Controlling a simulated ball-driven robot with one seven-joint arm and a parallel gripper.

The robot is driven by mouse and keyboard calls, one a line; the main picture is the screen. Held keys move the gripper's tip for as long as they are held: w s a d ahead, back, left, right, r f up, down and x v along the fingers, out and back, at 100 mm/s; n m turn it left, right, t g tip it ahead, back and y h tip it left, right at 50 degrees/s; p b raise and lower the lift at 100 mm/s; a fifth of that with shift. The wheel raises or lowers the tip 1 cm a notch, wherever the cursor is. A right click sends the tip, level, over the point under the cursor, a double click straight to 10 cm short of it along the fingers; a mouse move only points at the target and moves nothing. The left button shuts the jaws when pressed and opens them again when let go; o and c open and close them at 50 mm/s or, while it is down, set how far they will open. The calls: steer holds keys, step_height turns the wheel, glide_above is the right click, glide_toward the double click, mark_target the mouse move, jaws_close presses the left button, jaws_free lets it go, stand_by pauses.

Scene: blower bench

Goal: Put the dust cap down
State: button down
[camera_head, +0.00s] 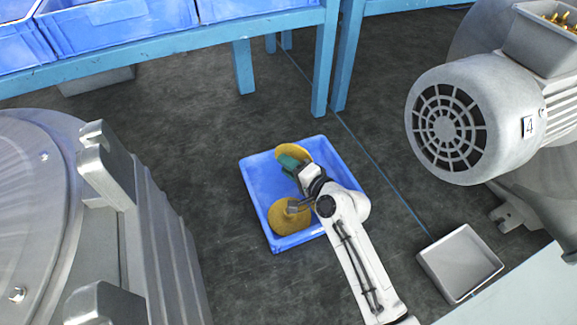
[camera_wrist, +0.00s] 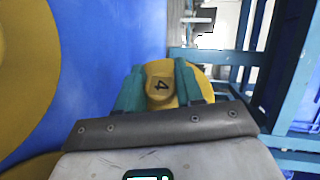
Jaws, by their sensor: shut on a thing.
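The dust cap (camera_wrist: 160,85) is yellow, with a dark 4 on its knob. My gripper (camera_wrist: 160,90), with its teal fingers, is shut on that knob in the wrist view. In the head view the held cap (camera_head: 317,150) shows as a yellow disc just beyond my gripper (camera_head: 290,162), at the far end of a blue tray (camera_head: 258,178) on the floor. I cannot tell whether the cap touches the tray.
Another yellow cap (camera_head: 283,222) lies in the near part of the tray. A small grey tray (camera_head: 460,262) is at right, below a motor marked 4 (camera_head: 445,125). A blue bench (camera_head: 200,40) with blue bins stands behind. Grey machinery (camera_head: 60,200) is at left.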

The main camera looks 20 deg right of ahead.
steer(key=shift+f+b, duration=0.4)
steer(key=shift+f, duration=0.15)
steer(key=c, duration=0.7)
jaws_free()
steer(key=shift+r, duration=0.1)
steer(key=shift+r+p, duration=0.55)
steer(key=shift+p, duration=0.05)
steer(key=b+v, duration=0.1)
steer(key=v, duration=1.1)
